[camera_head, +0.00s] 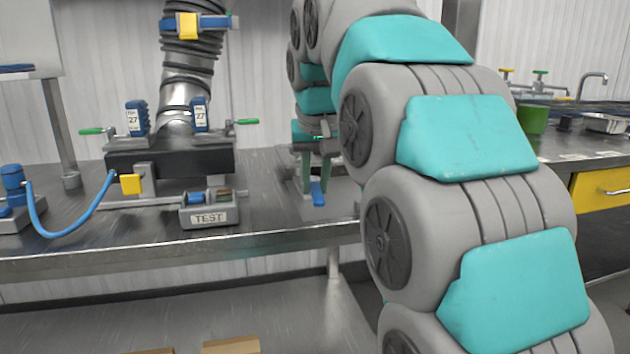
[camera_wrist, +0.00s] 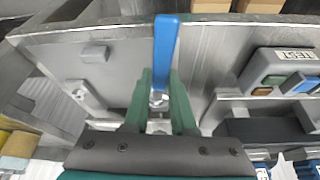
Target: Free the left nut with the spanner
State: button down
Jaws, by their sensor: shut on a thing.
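My gripper (camera_head: 316,170) has green fingers and points down over the right part of the steel bench. It is shut on a blue-handled tool, which I take to be the spanner (camera_head: 318,194). In the wrist view my gripper (camera_wrist: 160,85) has the blue spanner handle (camera_wrist: 166,48) between its fingertips, and a small shiny metal piece shows just below it. The spanner's working end is not clear. Two blue blocks marked 27, left (camera_head: 137,118) and right (camera_head: 200,115), stand at the dark bar under the ribbed duct. I cannot make out the left nut itself.
The dark bar (camera_head: 170,163) with green levers stands left of my gripper. A grey TEST box (camera_head: 208,212) lies in front of it. A blue hose (camera_head: 62,228) curves at the left. Bare steel bench (camera_head: 270,212) lies between the TEST box and my gripper.

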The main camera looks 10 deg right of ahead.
jog(key=shift+f+b, duration=0.3)
jog(key=shift+f, duration=0.45)
dwell(0.6)
dwell(0.4)
jog(key=shift+d+n+y+p, duration=0.3)
jog(key=shift+d+n, duration=0.5)
jog(key=shift+n, duration=0.1)
